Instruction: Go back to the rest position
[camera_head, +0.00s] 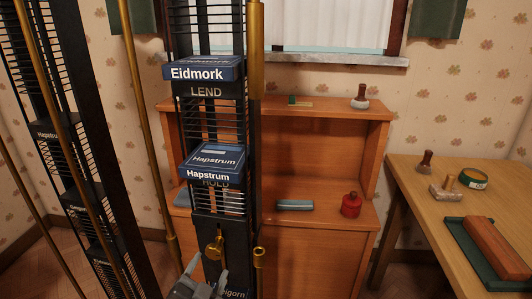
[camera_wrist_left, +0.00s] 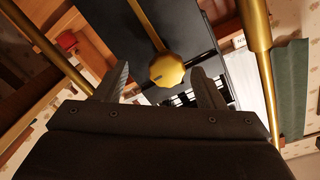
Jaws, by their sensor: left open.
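My left gripper (camera_head: 207,277) shows at the bottom of the head view, low in front of a tall black rack (camera_head: 228,236). In the left wrist view my left gripper (camera_wrist_left: 162,80) has its two dark fingers spread apart with nothing held between them. A gold knob (camera_wrist_left: 167,70) appears beyond and between the fingertips there. The knob also shows in the head view (camera_head: 215,248), just above the gripper. The wrist view does not make clear how far apart they are. My right gripper is in neither view.
Blue boxes marked Eidmork (camera_head: 203,72) and Hapstrum (camera_head: 212,162) sit in the rack. Gold poles (camera_head: 146,120) stand close by. Behind are a wooden cabinet (camera_head: 318,131) with a red bottle (camera_head: 351,205) and, at right, a wooden table (camera_head: 430,233).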

